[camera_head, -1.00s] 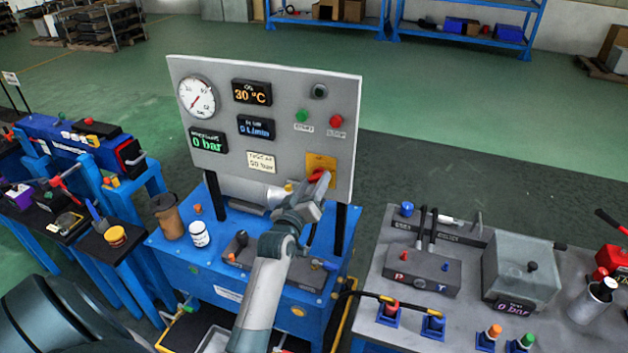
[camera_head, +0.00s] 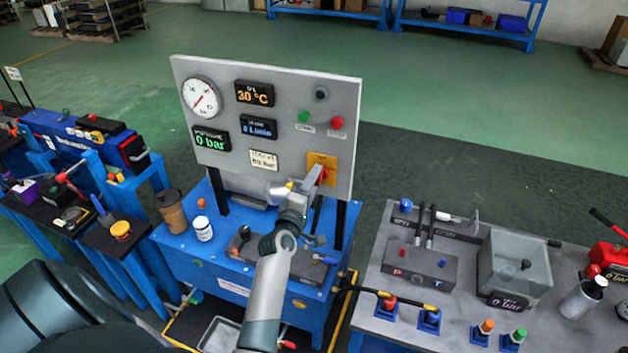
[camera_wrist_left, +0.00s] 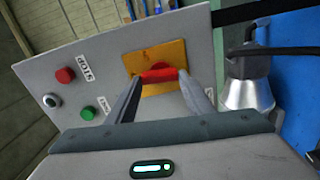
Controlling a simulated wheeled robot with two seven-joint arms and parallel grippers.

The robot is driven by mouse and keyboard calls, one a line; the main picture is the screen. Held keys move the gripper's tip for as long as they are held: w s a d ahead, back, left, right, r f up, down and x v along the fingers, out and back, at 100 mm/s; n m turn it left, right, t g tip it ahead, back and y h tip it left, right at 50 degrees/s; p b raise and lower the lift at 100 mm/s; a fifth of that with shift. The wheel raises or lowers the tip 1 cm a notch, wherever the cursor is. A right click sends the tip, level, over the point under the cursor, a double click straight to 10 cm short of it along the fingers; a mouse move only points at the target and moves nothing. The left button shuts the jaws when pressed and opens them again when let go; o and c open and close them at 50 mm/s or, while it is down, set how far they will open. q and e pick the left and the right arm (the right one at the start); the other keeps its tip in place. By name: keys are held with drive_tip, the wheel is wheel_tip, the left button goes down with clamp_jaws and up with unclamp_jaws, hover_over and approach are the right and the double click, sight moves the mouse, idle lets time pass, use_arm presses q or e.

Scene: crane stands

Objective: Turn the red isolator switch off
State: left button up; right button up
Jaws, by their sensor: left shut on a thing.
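The red isolator switch (camera_wrist_left: 158,75) sits on a yellow plate (camera_wrist_left: 150,57) at the lower right of the grey panel (camera_head: 290,135). In the head view the red handle (camera_head: 323,174) shows only in part beside my gripper. My left gripper (camera_head: 312,180) reaches up to the plate. In the wrist view the left gripper's two fingers (camera_wrist_left: 158,88) stand on either side of the red handle, shut on it, and the handle lies crosswise between their tips. My right gripper is not in view.
A green button (camera_head: 303,117) and a red button (camera_head: 337,123) sit above the switch. The pressure display (camera_head: 211,137) reads 0 bar. A brown cup (camera_head: 171,211) and a white jar (camera_head: 202,229) stand on the blue bench. A grey bench with fittings (camera_head: 420,265) is at the right.

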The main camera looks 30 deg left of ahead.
use_arm(q)
drive_tip(key=shift+n, duration=0.6)
drive_tip(key=o, duration=1.1)
drive_tip(key=shift+c, duration=0.2)
drive_tip(key=shift+s, duration=0.15)
drive_tip(key=p+v, duration=0.2)
drive_tip(key=v, duration=1.5)
drive_tip(key=shift+p, duration=0.4)
